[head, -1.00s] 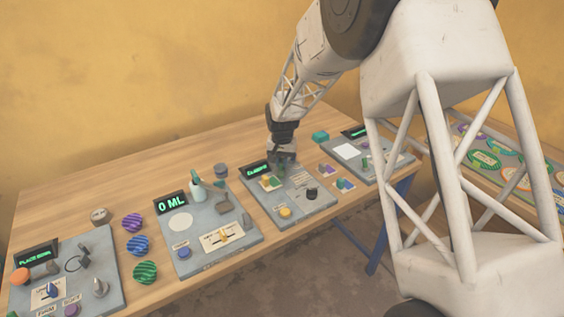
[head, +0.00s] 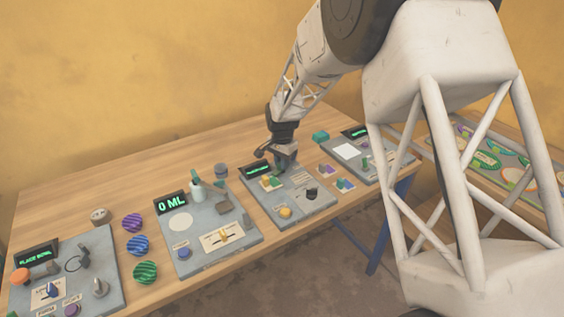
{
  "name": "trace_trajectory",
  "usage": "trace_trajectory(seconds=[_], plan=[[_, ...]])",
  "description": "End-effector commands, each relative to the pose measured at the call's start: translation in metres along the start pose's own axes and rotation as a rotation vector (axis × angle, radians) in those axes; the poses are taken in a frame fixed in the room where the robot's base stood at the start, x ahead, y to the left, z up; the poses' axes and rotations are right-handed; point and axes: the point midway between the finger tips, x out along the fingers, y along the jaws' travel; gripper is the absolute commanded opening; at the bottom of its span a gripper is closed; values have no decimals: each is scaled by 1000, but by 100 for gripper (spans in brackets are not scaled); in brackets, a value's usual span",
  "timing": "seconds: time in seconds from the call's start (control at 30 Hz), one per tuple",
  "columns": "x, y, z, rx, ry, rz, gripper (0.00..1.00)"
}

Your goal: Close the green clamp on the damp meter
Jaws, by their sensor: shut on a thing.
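The grey panel (head: 300,203) third from the left, which I take to be the damp meter, has a dark display with green text (head: 257,168) too small to read. My gripper (head: 284,166) is low over the panel's back edge, right of the display. It is shut on what seems to be the green clamp, which the fingers mostly hide. I cannot tell the clamp's exact angle. A small green and yellow card (head: 271,183) lies on the panel, left of and below the gripper. A yellow knob (head: 286,212) and a black knob (head: 311,192) sit nearer the front.
A panel reading 0 ML (head: 171,203) stands to the left, with a bottle (head: 198,190). Another panel (head: 358,158) and a teal block (head: 320,136) stand to the right. The wooden table's back left (head: 100,180) is clear.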

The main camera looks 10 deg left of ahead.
Motion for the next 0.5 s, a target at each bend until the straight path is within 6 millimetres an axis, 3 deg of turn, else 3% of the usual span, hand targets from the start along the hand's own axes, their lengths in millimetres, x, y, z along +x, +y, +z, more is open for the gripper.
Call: trace_trajectory(seconds=[0.17,0.2,0.33,0.5], plan=[[-1,0,0,1,1,-1,0],[-1,0,0,0,1,-1,18],[0,0,0,0,0,-1,38],[0,0,0,0,0,-1,41]])
